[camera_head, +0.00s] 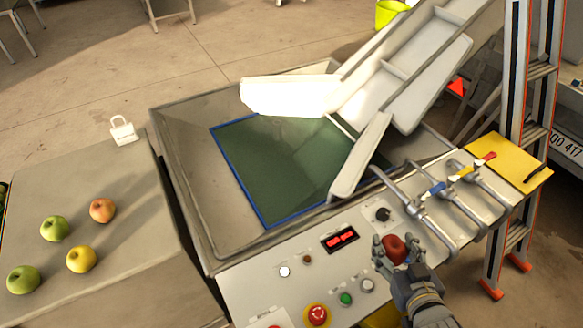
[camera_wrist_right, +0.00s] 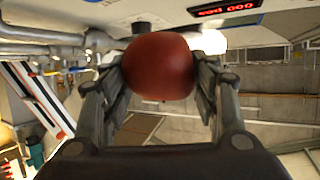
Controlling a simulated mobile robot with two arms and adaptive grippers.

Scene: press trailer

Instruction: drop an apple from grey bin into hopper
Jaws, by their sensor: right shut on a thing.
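My right gripper (camera_head: 398,254) is shut on a red apple (camera_head: 396,247), held in front of the machine's control panel. In the right wrist view the apple (camera_wrist_right: 158,66) sits between both fingers (camera_wrist_right: 160,85). The hopper (camera_head: 175,125) looks like the wide grey sloped basin in the middle, with a blue-edged dark green area (camera_head: 280,165) inside. The held apple is in front and to the right of it. I cannot make out a grey bin for certain. My left gripper is not in view.
A grey flat-topped block (camera_head: 130,225) at left carries several green, yellow and orange apples and a white padlock-shaped item (camera_head: 123,131). A white chute (camera_head: 400,75) overhangs the basin. Metal levers (camera_head: 430,215) stand near my right gripper. A ladder (camera_head: 525,130) stands at right.

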